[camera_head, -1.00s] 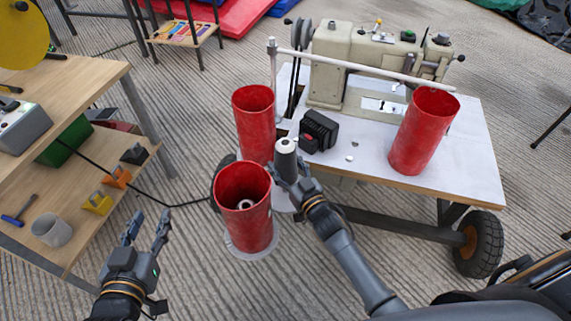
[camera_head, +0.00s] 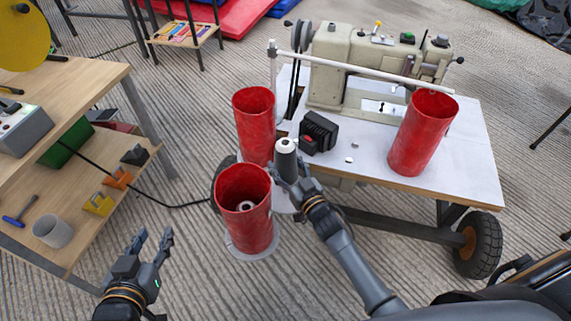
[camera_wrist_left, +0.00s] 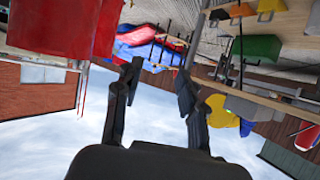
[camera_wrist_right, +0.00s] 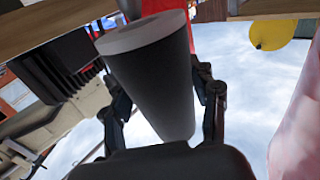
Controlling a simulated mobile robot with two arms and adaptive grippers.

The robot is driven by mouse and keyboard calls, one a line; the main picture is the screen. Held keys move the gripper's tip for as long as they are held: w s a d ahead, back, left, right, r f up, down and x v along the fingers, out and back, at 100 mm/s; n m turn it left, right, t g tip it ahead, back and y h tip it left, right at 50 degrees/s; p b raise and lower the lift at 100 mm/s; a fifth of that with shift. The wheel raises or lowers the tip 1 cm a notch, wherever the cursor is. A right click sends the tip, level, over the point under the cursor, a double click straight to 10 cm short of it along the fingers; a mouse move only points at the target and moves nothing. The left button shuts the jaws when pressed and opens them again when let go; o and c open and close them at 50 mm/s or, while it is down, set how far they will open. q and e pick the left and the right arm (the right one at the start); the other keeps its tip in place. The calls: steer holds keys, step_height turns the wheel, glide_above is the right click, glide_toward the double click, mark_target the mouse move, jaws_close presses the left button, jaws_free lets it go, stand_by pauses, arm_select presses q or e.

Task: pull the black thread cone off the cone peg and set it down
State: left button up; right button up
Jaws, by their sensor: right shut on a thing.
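The black thread cone (camera_head: 286,163) with a pale top stands between two red cylinders, left of the sewing table. My right gripper (camera_head: 292,183) is shut on it. In the right wrist view the cone (camera_wrist_right: 150,85) fills the space between the fingers (camera_wrist_right: 165,100) and looks tilted there. Whether the cone peg is still inside it is hidden. My left gripper (camera_head: 153,245) is open and empty, over the floor at the lower left. Its spread fingers (camera_wrist_left: 155,85) show in the left wrist view with nothing between them.
Red cylinders stand close to the cone, one in front (camera_head: 245,215) and one behind (camera_head: 254,120); another (camera_head: 422,135) is on the white sewing table (camera_head: 478,150). A black box (camera_head: 319,132) is near the cone. A wooden shelf unit (camera_head: 100,80) is at left.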

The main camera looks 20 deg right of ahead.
mark_target(291, 160)
arm_select(q)
steer(key=shift+s+a+f+g+y+p, duration=0.2)
steer(key=shift+s+a+f+g, duration=0.1)
steer(key=shift+s+f+g, duration=0.4)
steer(key=shift+s+a+f+g+y+p, duration=0.25)
steer(key=shift+s+f+g, duration=0.2)
steer(key=shift+f, duration=0.3)
arm_select(e)
steer(key=shift+r, duration=0.5)
arm_select(q)
steer(key=shift+s+a, duration=0.1)
steer(key=shift+s, duration=0.1)
arm_select(e)
steer(key=shift+r+p, duration=1)
steer(key=shift+p, duration=0.05)
steer(key=shift+r+p, duration=0.95)
arm_select(q)
steer(key=s+a+f+g, duration=0.1)
steer(key=s+a+g, duration=0.1)
steer(key=s, duration=0.3)
steer(key=s+a+f+g+y, duration=0.1)
steer(key=s+f+g, duration=0.1)
steer(key=s+g, duration=0.2)
steer(key=shift+s+a+f+g, duration=0.25)
steer(key=shift+s+a+g, duration=0.1)
steer(key=shift+s, duration=0.8)
steer(key=shift+y, duration=0.25)
